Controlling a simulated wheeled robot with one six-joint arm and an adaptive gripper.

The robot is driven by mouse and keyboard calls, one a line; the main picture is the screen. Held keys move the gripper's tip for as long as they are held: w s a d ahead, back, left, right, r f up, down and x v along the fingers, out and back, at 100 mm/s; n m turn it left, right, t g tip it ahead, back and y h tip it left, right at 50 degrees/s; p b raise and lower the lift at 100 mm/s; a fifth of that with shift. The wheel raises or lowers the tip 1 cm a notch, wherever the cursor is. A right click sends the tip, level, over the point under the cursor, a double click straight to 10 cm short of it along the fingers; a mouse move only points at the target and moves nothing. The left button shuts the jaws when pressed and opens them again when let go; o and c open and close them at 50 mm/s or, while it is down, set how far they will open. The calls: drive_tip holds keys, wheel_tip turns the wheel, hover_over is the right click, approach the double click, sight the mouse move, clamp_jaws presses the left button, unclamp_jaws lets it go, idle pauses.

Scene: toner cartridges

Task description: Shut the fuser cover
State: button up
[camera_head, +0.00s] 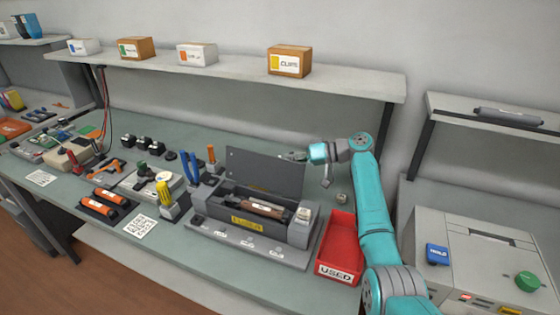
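The fuser unit is a dark grey open box (232,219) on a grey base on the bench, with a yellow label on its front. Its flat grey fuser cover (262,172) stands up along the back edge, open and leaning slightly back. A dark cylinder (268,208) with a white label lies inside the box. My gripper (294,156) is small in view, at or just behind the cover's top right corner. I cannot tell whether it touches the cover, nor whether its fingers are open or shut.
A red tray (336,268) marked USED stands right of the fuser unit, close to my arm. Screwdrivers, pliers and orange cylinders crowd the bench to the left. A shelf (235,72) with several boxes runs above. A printer (475,255) stands at right.

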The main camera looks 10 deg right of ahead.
sight(265, 169)
drive_tip(key=shift+x, duration=1.15)
clamp_jaws()
drive_tip(key=shift+s, duration=0.1)
